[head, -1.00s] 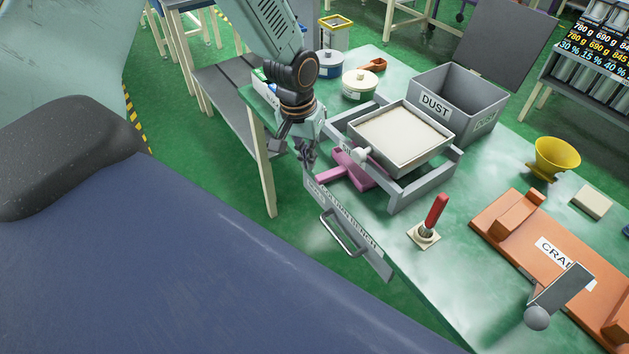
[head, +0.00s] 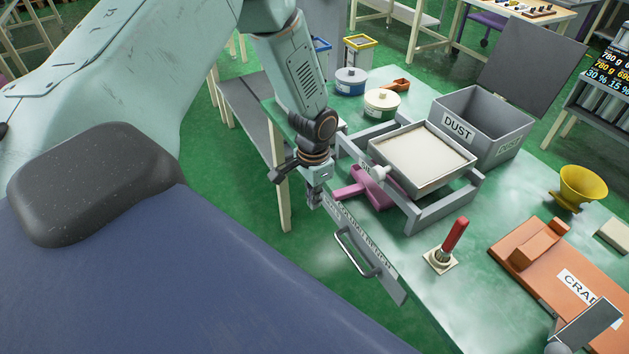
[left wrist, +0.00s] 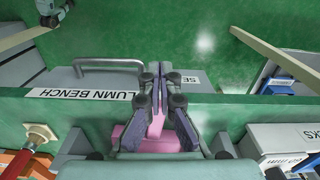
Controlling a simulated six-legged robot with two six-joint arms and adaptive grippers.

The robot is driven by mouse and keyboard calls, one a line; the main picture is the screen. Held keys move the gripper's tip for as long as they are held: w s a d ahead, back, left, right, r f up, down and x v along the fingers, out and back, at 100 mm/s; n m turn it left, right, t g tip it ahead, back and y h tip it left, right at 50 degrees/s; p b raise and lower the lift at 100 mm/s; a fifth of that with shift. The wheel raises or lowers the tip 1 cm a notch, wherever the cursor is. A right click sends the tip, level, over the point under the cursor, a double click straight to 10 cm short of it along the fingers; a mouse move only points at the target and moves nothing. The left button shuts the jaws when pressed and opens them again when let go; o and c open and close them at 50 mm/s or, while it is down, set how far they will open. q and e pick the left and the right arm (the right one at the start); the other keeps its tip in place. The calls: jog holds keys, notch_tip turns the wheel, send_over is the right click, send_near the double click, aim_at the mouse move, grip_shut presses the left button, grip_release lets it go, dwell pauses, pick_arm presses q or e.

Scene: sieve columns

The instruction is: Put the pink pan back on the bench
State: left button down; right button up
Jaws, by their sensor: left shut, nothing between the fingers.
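The pink pan (head: 374,190) is on the green bench top (head: 405,262), partly hidden under a white-filled tray in a grey frame. Its handle (head: 347,192) points left toward the bench's front edge. My left gripper (head: 314,200) is shut and empty at that edge, just left of the handle's end in the head view. In the left wrist view, the shut fingers (left wrist: 162,85) lie in front of the pink pan (left wrist: 150,142), which shows between and below them. Whether they touch the handle I cannot tell.
The grey frame (head: 430,215) holds the filled tray (head: 423,157). A grey DUST bin (head: 483,125) stands behind. A red-handled brush (head: 450,243), an orange cradle (head: 560,265) and a yellow funnel (head: 582,187) are to the right. A drawer handle (head: 357,255) juts from the bench front.

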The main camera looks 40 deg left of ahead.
pick_arm(q)
jog(key=w, duration=0.1)
jog(key=w+d+f, duration=0.1)
jog(key=w+b, duration=0.1)
jog(key=shift+w+d+f, duration=0.2)
jog(key=shift+w+f, duration=0.15)
jog(key=shift+w, duration=0.05)
jog(key=shift+d+r, duration=0.15)
jog(key=shift+d, duration=0.05)
